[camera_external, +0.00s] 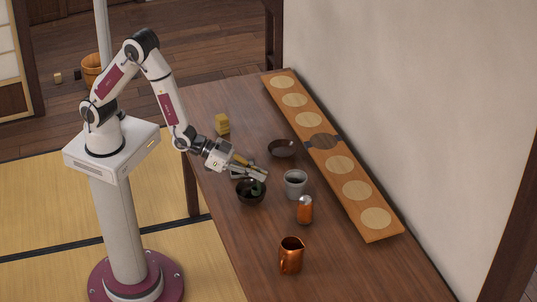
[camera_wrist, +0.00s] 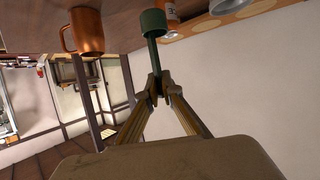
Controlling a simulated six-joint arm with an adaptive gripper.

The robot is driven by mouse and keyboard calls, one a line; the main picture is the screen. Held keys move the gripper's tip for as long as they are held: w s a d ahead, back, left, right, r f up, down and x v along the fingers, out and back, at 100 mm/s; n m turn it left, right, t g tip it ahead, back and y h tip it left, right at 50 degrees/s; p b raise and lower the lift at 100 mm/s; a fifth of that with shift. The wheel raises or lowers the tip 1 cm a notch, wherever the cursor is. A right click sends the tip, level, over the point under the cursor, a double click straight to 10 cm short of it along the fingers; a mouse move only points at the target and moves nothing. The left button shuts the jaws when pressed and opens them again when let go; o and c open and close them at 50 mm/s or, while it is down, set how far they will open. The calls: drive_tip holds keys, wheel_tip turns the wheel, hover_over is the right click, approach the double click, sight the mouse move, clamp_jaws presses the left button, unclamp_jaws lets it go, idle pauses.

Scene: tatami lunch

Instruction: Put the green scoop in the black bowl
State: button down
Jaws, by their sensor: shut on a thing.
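The green scoop (camera_wrist: 153,22) hangs from my gripper (camera_wrist: 157,80), whose fingertips are closed on its handle in the wrist view. In the external view my gripper (camera_external: 262,173) is just above the black bowl (camera_external: 249,198), and the dark green scoop head (camera_external: 257,188) overlaps the bowl's opening. I cannot tell whether the scoop touches the bowl. The bowl stands upright on the table and does not show clearly in the wrist view.
On the wooden table (camera_external: 235,235) stand a grey cup (camera_external: 294,186), an orange can (camera_external: 305,212) and a copper mug (camera_external: 291,257), all near the bowl. A dark brown bowl (camera_external: 281,149) and a yellow block (camera_external: 222,124) stand behind. A long board (camera_external: 380,230) lies along the wall.

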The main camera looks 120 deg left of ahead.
drive_tip(key=s+a+n+g+y, duration=0.1)
drive_tip(key=s+a+n+y, duration=0.3)
drive_tip(key=a, duration=0.4)
drive_tip(key=shift+s+f+g+y, duration=0.15)
drive_tip(key=shift+s+g+y, duration=0.2)
drive_tip(key=shift+s, duration=0.55)
drive_tip(key=shift+f, duration=2.9)
drive_tip(key=shift+f, duration=0.2)
drive_tip(key=shift+f, duration=1.95)
drive_tip(key=c, duration=2.2)
unclamp_jaws()
drive_tip(key=shift+f, duration=0.1)
drive_tip(key=shift+c, duration=0.2)
